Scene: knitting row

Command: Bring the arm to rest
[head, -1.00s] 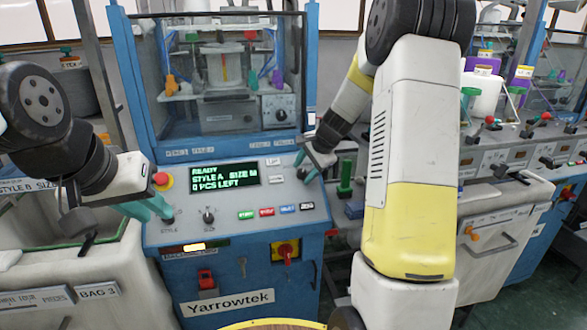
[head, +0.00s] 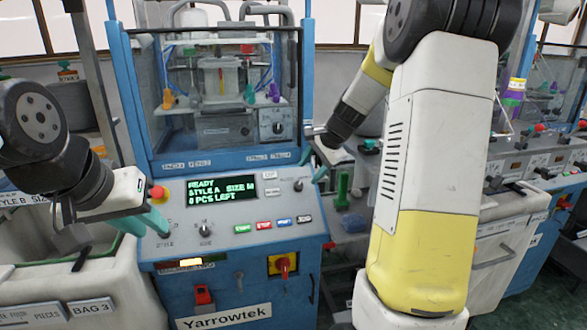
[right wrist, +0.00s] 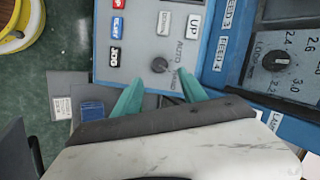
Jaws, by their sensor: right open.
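My right gripper (head: 321,172) is at the right edge of the blue machine's control panel (head: 215,210). In the right wrist view my right gripper (right wrist: 160,88) has its two teal fingers spread with nothing between them. The black AUTO/HAND knob (right wrist: 159,65) lies just beyond the fingertips, apart from them; in the head view this knob (head: 298,185) is left of the gripper. My left gripper (head: 150,222) has its teal fingers low at the panel's left side, by the STYLE label. Its finger gap and any contact there are unclear.
The green display (head: 222,191) reads READY, STYLE A, SIZE M, 0 PCS LEFT. A red button (head: 158,194) is close to my left gripper. A glazed enclosure (head: 222,90) rises behind the panel. A green post (head: 342,188) stands right of the panel. A bin (head: 70,265) is at left.

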